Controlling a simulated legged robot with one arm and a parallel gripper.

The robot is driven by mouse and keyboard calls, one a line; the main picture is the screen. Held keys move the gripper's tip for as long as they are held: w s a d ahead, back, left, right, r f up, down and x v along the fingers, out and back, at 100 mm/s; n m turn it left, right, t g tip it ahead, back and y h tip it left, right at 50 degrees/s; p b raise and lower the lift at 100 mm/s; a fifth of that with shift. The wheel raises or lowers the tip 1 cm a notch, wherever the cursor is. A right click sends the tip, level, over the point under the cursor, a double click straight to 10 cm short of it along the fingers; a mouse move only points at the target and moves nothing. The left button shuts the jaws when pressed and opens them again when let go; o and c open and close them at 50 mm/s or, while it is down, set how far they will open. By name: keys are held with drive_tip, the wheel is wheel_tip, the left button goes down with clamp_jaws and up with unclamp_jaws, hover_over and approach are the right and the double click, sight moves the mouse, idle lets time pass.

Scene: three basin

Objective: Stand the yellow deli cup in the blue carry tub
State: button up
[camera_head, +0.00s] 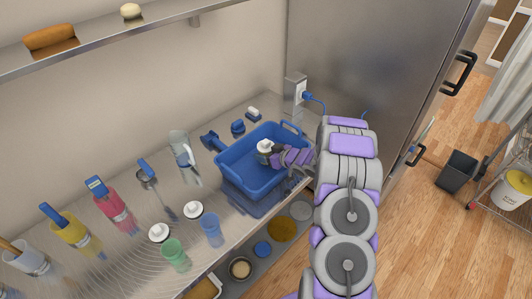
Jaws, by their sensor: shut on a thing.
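The blue carry tub (254,185) stands near the right end of the metal counter. My gripper (278,156) reaches into it from the right, over the tub's near right side. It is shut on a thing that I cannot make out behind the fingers. A white-topped item (264,146) shows right at the fingertips, in or over the tub; I cannot tell whether it is held. A yellow container (74,233) with a blue-handled tool stands at the left of the counter.
A blue cup (211,229), a green cup (175,254) and white-lidded jars (193,209) stand left of the tub. A tall metal cabinet (375,50) rises behind my arm.

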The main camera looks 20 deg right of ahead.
drive_tip(key=shift+w+a+r, duration=0.1)
drive_tip(key=shift+a, duration=1.15)
drive_tip(key=shift+d+f, duration=0.4)
drive_tip(key=shift+d, duration=0.05)
drive_tip(key=shift+d+f, duration=0.15)
drive_tip(key=shift+d, duration=0.25)
drive_tip(key=o, duration=0.7)
drive_tip(key=shift+s, duration=0.2)
drive_tip(key=o, duration=0.3)
drive_tip(key=shift+a+f, duration=0.15)
drive_tip(key=shift+a, duration=0.25)
